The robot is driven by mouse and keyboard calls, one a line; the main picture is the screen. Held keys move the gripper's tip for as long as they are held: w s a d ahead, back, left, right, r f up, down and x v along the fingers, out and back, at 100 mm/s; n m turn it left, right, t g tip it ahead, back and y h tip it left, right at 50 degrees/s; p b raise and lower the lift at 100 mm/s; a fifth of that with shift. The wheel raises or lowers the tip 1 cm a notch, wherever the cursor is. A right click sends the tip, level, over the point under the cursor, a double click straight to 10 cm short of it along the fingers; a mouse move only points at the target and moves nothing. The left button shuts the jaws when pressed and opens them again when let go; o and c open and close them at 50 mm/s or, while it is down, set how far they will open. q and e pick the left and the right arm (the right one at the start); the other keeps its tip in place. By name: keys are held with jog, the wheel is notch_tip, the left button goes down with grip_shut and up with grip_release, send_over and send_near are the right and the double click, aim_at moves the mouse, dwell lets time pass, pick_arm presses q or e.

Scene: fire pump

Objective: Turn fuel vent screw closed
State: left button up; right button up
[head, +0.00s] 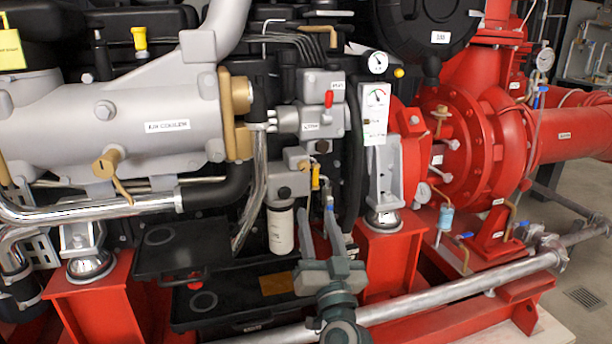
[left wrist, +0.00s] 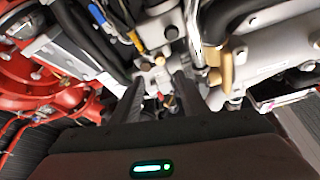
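My left gripper (head: 318,212) reaches up from the lower middle of the head view. Its two fingers are apart with nothing between them, below and to the right of the white fuel filter (head: 281,230). Above the filter is a grey filter head (head: 287,185) with a round fitting; I cannot tell for sure which small part is the fuel vent screw. In the left wrist view the open fingers (left wrist: 158,88) point toward a grey block with small brass-coloured fittings (left wrist: 160,60). My right gripper is not in view.
A yellow-handled valve (head: 315,177) and hoses are close above the gripper. A grey cooler (head: 130,115) with a brass handle (head: 112,174) fills the left. A gauge panel (head: 375,115) and red pump (head: 475,140) are at right.

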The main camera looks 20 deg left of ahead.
aim_at(305, 170)
pick_arm(q)
jog(key=x, duration=1.3)
jog(key=shift+w+a, duration=0.15)
jog(key=shift+w, duration=0.2)
grip_shut()
